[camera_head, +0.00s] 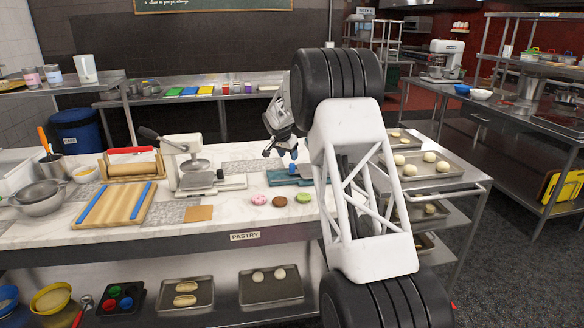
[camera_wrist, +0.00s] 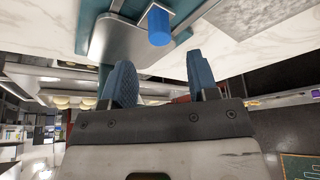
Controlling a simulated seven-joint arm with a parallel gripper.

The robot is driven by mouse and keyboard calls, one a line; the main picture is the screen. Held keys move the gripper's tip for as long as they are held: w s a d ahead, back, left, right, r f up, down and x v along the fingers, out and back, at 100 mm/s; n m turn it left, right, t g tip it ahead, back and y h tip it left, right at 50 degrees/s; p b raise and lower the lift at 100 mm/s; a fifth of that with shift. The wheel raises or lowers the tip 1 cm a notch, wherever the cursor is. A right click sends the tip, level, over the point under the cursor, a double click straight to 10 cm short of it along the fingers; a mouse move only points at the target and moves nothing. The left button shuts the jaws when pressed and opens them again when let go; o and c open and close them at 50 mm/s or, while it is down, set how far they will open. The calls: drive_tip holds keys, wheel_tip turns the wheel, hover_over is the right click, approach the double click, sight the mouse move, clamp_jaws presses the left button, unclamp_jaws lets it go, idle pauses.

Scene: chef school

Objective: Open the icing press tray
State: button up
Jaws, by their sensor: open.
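A teal device, apparently the icing press (camera_head: 287,179), sits on the marble counter, partly hidden behind my arm. In the wrist view its metal plate (camera_wrist: 122,42) shows with a blue cylindrical knob (camera_wrist: 159,27) near the top. I cannot tell for sure whether its tray is open or shut. My gripper (camera_head: 281,151) is just above and beside the device, fingers apart and empty. In the wrist view the blue fingers (camera_wrist: 160,80) are spread below the knob in the picture, with nothing between them and apart from the knob.
Pink, brown and green round treats (camera_head: 280,201) lie in front of the device. A white lever press (camera_head: 187,165) and a wooden board with blue rails (camera_head: 114,204) stand to the left. A rack with trays of dough (camera_head: 440,187) is to the right, close to my arm.

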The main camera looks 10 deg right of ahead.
sight(291, 164)
drive_tip(key=shift+x, duration=3.75)
clamp_jaws()
